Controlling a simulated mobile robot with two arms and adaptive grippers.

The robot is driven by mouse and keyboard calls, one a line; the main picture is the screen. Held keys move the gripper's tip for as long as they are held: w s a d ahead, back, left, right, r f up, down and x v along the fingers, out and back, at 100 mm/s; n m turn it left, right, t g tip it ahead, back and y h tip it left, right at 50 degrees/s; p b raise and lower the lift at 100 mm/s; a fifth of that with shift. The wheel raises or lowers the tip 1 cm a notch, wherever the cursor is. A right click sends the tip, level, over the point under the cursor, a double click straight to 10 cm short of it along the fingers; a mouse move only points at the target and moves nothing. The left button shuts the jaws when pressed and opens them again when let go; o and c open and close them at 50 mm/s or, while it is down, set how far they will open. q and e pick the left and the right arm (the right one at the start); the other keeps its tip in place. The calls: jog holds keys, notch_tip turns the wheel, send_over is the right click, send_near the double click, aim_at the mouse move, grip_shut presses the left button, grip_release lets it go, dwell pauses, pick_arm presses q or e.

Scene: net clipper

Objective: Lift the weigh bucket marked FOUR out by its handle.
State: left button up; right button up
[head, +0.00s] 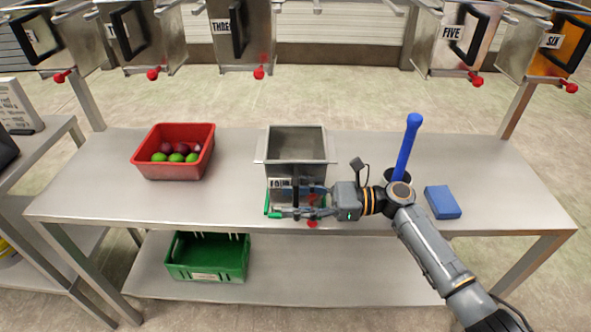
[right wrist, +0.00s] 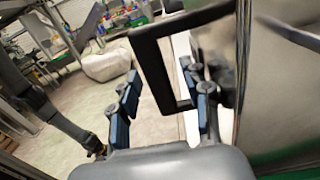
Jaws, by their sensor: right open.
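The steel weigh bucket marked FOUR (head: 296,148) stands upright on the steel table, with its open top up and its label facing me. My right gripper (head: 290,201) is in front of its lower front, coming from the right. In the right wrist view the bucket's black handle (right wrist: 150,65) reaches between the blue-padded fingers of my right gripper (right wrist: 165,98). The fingers are open, one on each side of a handle bar, with gaps showing. In the head view the gripper hides most of the handle. My left gripper is out of view.
A red bin (head: 150,170) with green and dark red produce is at left. A blue-handled tool (head: 408,145) and blue block (head: 442,202) are at right. Several other buckets, including THREE (head: 262,30) and FIVE (head: 458,50), hang above. A green crate (head: 207,272) sits below.

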grip_shut()
jog(key=shift+r, duration=0.1)
